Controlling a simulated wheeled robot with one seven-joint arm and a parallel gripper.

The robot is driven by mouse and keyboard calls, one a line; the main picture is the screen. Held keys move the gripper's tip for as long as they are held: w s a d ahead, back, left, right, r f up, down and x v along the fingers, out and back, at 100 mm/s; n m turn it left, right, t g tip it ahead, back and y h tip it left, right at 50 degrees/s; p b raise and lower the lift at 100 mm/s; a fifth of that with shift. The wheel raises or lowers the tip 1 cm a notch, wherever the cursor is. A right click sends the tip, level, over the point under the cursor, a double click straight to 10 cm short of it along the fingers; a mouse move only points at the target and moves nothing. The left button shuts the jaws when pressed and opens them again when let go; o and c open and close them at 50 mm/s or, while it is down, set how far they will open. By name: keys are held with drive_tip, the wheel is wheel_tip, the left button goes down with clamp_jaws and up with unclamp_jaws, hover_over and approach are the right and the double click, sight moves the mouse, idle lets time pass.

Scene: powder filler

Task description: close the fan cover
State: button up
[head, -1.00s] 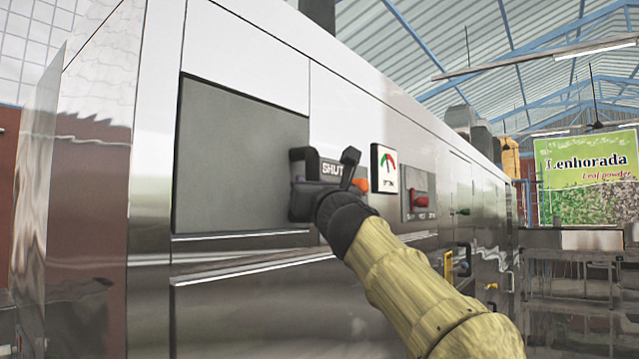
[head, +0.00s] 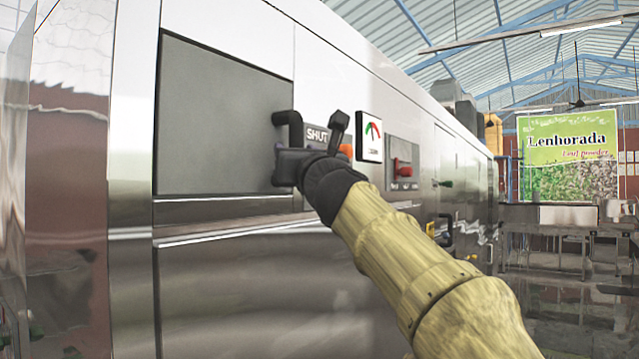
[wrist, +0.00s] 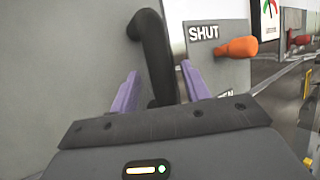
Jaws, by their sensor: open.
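The fan cover appears to be the flat grey panel (head: 215,120) on the machine front, left of the SHUT label. It also fills the left of the wrist view (wrist: 70,60). A black bar handle (head: 288,120) stands at its right edge. I cannot tell whether the panel sits fully flush. My gripper (head: 284,162) is at the handle. In the wrist view its purple fingers (wrist: 162,88) are apart, with the handle (wrist: 155,50) between them. Contact is not clear. The handle's lower end is hidden behind my gripper.
A SHUT label (wrist: 204,32) and an orange knob (wrist: 237,47) are just right of the handle. Farther right are a gauge (head: 369,137) and a red switch (head: 402,167). A green sign (head: 568,155) hangs in the background.

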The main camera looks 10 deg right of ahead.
drive_tip(key=b+v, duration=0.5)
drive_tip(key=v, duration=1)
drive_tip(key=shift+f, duration=0.15)
drive_tip(key=shift+s+d, duration=0.15)
drive_tip(key=w+d+f+n+g+h+b, duration=0.1)
drive_tip(key=w+f+n+g+b, duration=0.3)
drive_tip(key=f, duration=0.9)
drive_tip(key=w+f+n+g+h+p, duration=0.15)
drive_tip(key=f+n, duration=0.45)
drive_tip(key=f, duration=0.8)
drive_tip(key=w+d+f+n+g+b, duration=0.15)
drive_tip(key=f+n+g, duration=0.35)
drive_tip(key=f, duration=0.8)
drive_tip(key=s+d+f+n+g+h+b, duration=0.1)
drive_tip(key=s+f+n+g, duration=0.1)
drive_tip(key=s+f+n, duration=0.4)
drive_tip(key=s+d+f+n+g+h+b, duration=0.1)
drive_tip(key=s+f+n, duration=0.5)
drive_tip(key=f, duration=1)
drive_tip(key=s+d+f+n+g+h+b, duration=0.1)
drive_tip(key=s+f+n+g, duration=0.4)
drive_tip(key=f, duration=0.7)
drive_tip(key=shift+s+d+n+b, duration=0.5)
drive_tip(key=shift+s+d+b, duration=0.2)
drive_tip(key=shift+s+d, duration=0.4)
